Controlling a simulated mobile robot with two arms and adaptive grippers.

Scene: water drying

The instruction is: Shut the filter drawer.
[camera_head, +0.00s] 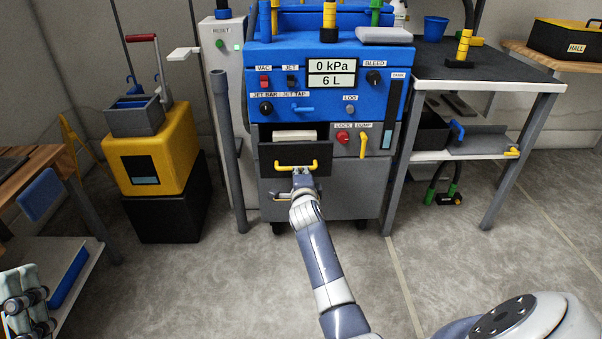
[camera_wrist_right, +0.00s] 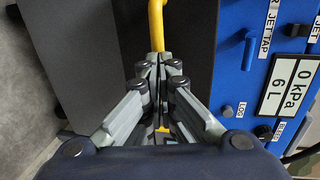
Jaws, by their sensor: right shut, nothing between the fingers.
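The filter drawer has a dark front (camera_head: 280,172) and a yellow bar handle (camera_head: 296,166). It stands pulled out from the blue and grey machine, and a pale block (camera_head: 295,135) shows in the opening behind its front. My right gripper (camera_head: 302,172) is at the drawer front, by the handle. In the right wrist view my right gripper (camera_wrist_right: 160,62) is shut and empty, with its tips close to the yellow handle (camera_wrist_right: 157,25); I cannot tell if they touch. Part of my left gripper (camera_head: 28,290) shows at the lower left; its opening is unclear.
Right of the drawer are a red knob (camera_head: 343,137) and a yellow lever (camera_head: 363,145). A grey post (camera_head: 228,150) stands to the left, beside a yellow box (camera_head: 150,150). A dark-topped bench (camera_head: 490,75) stands to the right. The floor in front is clear.

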